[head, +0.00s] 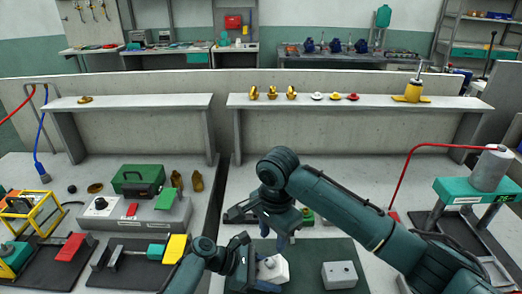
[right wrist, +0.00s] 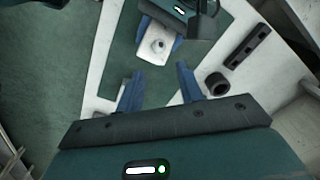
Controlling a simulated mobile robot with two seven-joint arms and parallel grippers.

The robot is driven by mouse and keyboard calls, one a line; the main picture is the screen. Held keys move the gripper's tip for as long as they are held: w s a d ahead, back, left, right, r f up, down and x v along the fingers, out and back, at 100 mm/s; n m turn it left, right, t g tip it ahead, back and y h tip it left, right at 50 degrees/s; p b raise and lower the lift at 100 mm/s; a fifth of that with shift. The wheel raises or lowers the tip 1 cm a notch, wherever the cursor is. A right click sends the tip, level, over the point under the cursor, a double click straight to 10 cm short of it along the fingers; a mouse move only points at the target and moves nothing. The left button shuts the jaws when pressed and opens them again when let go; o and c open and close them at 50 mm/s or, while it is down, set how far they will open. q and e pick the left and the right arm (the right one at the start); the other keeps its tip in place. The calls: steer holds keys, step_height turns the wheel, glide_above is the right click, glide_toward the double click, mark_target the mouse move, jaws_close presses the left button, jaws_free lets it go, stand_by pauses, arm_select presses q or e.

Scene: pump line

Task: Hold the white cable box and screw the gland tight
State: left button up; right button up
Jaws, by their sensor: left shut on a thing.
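The white cable box (head: 275,275) sits over the dark green mat at the front centre. My left gripper (head: 262,270) is shut on it, and the box also shows between its blue fingers in the right wrist view (right wrist: 150,54). A small round gland (right wrist: 158,46) stands on the box's upper face; how tight it is cannot be seen. My right gripper (head: 277,228) is above and behind the box in the head view. In the right wrist view its two blue fingers (right wrist: 158,88) are apart with nothing between them.
A second whitish box (head: 339,275) lies on the mat (head: 312,262) to the right. Left are a grey fixture (head: 150,212) and a green case (head: 137,178). A teal stand (head: 478,190) is at right. A shelf (head: 390,103) with small parts runs behind.

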mark_target(275, 267)
steer(key=shift+s+d+f+n, duration=0.3)
steer(key=shift+s+d+f, duration=0.1)
steer(key=shift+f, duration=3.9)
steer(key=shift+r, duration=1.7)
